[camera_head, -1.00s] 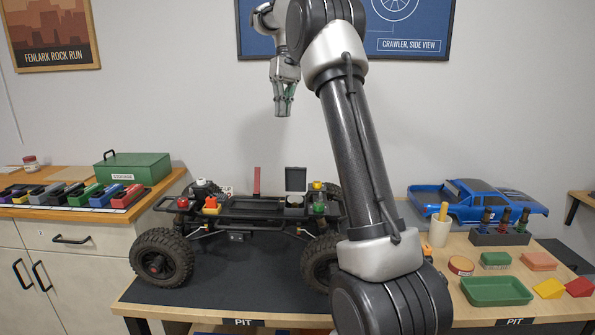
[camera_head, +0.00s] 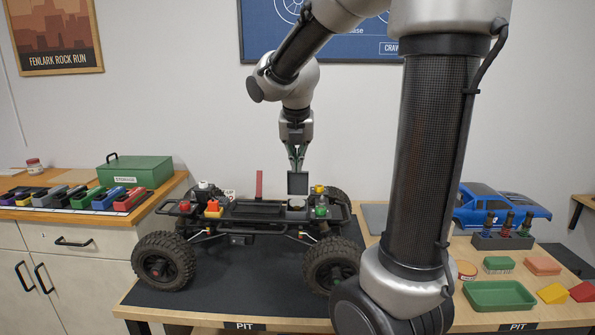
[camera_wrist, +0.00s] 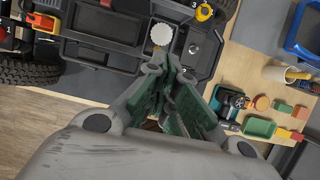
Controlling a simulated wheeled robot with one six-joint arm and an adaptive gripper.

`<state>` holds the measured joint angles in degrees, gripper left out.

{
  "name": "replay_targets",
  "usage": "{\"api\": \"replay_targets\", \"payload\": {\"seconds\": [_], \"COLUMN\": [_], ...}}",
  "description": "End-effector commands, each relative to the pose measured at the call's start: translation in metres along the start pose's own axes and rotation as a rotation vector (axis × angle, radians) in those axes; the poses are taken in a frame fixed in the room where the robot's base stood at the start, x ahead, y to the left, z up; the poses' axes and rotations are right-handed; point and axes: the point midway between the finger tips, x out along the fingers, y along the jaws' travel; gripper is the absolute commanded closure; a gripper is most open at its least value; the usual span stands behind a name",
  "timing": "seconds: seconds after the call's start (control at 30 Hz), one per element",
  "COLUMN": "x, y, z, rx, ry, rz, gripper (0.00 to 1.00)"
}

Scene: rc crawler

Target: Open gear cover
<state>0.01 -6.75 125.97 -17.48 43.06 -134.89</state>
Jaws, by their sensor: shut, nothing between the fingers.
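The crawler chassis (camera_head: 252,211) stands on its wheels on the black mat, with no body shell on it. The gear cover (camera_head: 298,184), a dark square plate, stands upright at the right part of the chassis. A pale round gear (camera_head: 296,203) lies uncovered at its foot; the gear also shows in the wrist view (camera_wrist: 162,34). My gripper (camera_head: 296,170) is shut and empty, pointing down right at the cover's top edge. Whether it touches the cover, I cannot tell. In the wrist view my fingers (camera_wrist: 172,62) are together just below the gear.
A red upright flap (camera_head: 259,184) stands on the chassis left of the cover. A blue body shell (camera_head: 500,203), a driver rack (camera_head: 502,241) and a green tray (camera_head: 499,296) are on the right of the bench. A green storage box (camera_head: 135,171) stands on the left cabinet.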

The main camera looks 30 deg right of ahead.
Motion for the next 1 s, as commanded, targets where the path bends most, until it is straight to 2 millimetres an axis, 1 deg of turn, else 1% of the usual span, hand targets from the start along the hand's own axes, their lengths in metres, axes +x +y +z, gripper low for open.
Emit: {"api": "replay_targets", "payload": {"seconds": [0.17,0.4,0.47,0.5,0.6,0.7,0.83,1.0], "x": [0.030,0.082,0.094,0.097,0.099,0.102,0.103,0.103], "y": [-0.001,-0.001,-0.001,-0.001,-0.001,-0.001,-0.001,-0.001], "z": [-0.001,-0.002,-0.002,0.004,0.020,0.030,0.037,0.038], "rx": [0.001,0.003,0.004,0.005,0.007,0.007,0.005,0.005], "ry": [0.006,0.007,0.007,0.004,0.002,0.003,0.002,0.003], "rz": [-0.004,-0.005,-0.004,-0.002,-0.002,-0.002,-0.001,-0.001], "gripper": [1.00,1.00,1.00,1.00,1.00,1.00,1.00,1.00]}}
